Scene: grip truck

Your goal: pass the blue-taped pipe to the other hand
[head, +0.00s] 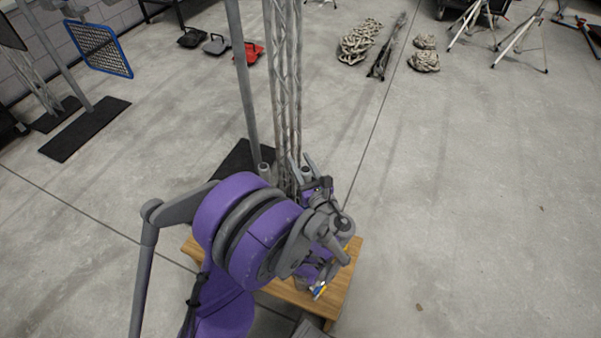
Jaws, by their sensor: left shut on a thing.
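My left arm, purple and grey, comes in from the lower left over a small wooden table. My left gripper (304,168) is at its far end, pointing away, with grey fingers beside a short upright grey pipe end (306,175). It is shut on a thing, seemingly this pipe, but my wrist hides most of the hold. No blue tape shows on that pipe end. A small blue and yellow patch (318,289) shows near the table's front, and I cannot tell what it belongs to. My right gripper is not in view.
The wooden table (348,275) is mostly covered by my arm. A tall lattice truss (284,90) and a pole (240,75) rise just behind.

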